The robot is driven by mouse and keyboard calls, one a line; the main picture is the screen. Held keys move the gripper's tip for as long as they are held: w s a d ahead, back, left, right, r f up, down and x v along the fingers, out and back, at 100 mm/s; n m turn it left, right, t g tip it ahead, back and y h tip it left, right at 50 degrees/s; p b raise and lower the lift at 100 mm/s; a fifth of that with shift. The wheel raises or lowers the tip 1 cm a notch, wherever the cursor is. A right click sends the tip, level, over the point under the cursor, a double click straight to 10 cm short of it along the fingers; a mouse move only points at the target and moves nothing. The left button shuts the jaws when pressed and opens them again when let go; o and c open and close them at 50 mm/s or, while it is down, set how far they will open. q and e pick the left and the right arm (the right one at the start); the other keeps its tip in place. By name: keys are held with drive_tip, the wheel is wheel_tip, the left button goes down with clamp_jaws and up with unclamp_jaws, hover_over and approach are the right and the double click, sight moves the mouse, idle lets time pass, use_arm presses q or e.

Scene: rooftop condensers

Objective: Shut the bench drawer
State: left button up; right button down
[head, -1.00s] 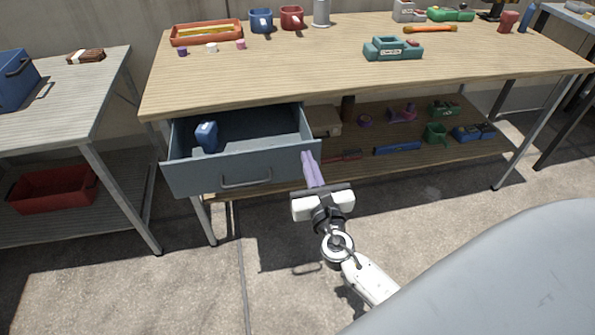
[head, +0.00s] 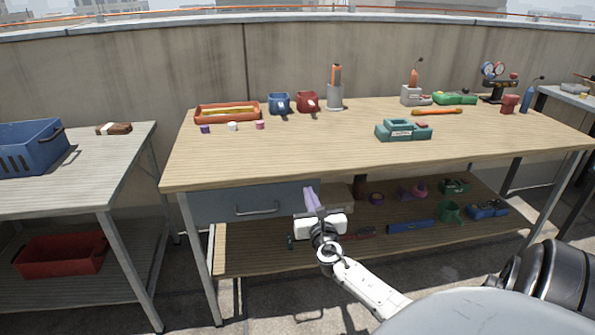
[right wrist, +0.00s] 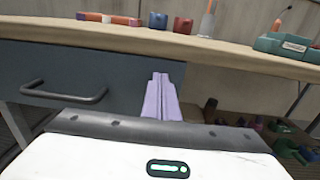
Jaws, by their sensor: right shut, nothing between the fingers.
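The bench drawer (head: 225,208) is a grey-blue front with a bar handle, under the left part of the wooden bench top (head: 330,150). Its front sits close under the bench edge and its inside is hidden. The drawer front also fills the left of the right wrist view (right wrist: 50,68), with the handle (right wrist: 62,92) low on it. My right gripper (head: 311,194) has its pale purple fingers together and empty, at the right end of the drawer front. In the right wrist view the fingers (right wrist: 160,90) point at that end; contact cannot be told. My left gripper is not in view.
A lower shelf (head: 260,255) under the bench holds several tools and a box. A side table (head: 90,185) with a blue crate (head: 30,150) stands at left, a red bin (head: 60,254) below it. Mugs, a tray and a teal case (head: 402,130) stand on the bench.

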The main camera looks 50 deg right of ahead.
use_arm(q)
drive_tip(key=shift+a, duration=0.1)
use_arm(e)
drive_tip(key=shift+w+d+r, duration=0.2)
drive_tip(key=shift+d+r, duration=0.05)
drive_tip(key=shift+r, duration=0.2)
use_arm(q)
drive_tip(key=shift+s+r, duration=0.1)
use_arm(e)
drive_tip(key=shift+a, duration=0.1)
use_arm(q)
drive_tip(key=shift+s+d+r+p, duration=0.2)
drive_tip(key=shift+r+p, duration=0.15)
drive_tip(key=shift+p, duration=0.25)
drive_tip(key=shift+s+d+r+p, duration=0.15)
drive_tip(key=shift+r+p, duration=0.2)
drive_tip(key=shift+p, duration=0.25)
use_arm(e)
drive_tip(key=v, duration=1.4)
drive_tip(key=shift+s+f, duration=0.2)
drive_tip(key=shift+f, duration=0.2)
drive_tip(key=shift+a, duration=0.15)
